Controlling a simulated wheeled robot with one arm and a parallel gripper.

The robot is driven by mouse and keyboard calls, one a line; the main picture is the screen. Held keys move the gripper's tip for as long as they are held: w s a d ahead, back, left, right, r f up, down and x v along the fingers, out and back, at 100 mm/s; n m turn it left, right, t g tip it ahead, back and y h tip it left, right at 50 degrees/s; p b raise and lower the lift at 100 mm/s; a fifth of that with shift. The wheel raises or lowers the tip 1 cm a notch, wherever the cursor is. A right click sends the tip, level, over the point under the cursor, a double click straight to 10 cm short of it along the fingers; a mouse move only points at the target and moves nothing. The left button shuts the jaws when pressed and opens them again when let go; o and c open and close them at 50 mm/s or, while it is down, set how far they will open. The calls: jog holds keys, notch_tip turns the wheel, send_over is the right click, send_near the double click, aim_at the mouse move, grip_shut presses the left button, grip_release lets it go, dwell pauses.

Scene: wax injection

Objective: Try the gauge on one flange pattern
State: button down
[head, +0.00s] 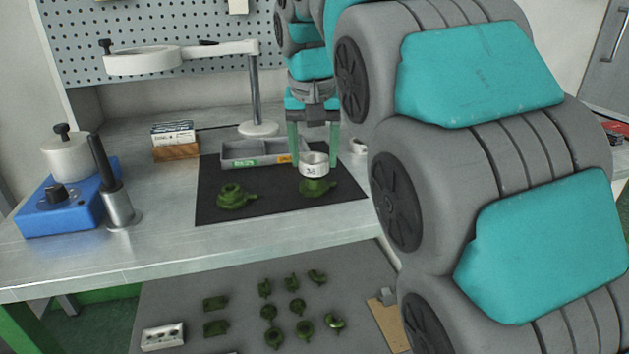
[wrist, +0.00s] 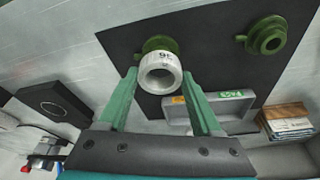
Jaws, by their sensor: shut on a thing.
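A white ring gauge (head: 314,170) with a dark number on it is between the fingertips of my gripper (head: 314,160), which is shut on it. It also shows in the wrist view (wrist: 151,83), with its open bore facing the camera. A green flange pattern (head: 318,187) lies on the black mat directly under the gauge, partly hidden by it in the wrist view (wrist: 157,44). I cannot tell whether gauge and pattern touch. A second green flange pattern (head: 232,198) lies on the mat to the left and is clear of my gripper; the wrist view shows it too (wrist: 265,36).
A grey divided tray (head: 240,163) with green and orange labels stands behind the patterns. A magnifier stand (head: 255,95), card box (head: 175,150) and blue wax unit (head: 60,205) are further left. Several green patterns (head: 268,312) lie on the lower surface. The mat's front (head: 270,206) is bare.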

jog(key=shift+r+p, duration=0.55)
jog(key=shift+r, duration=1.05)
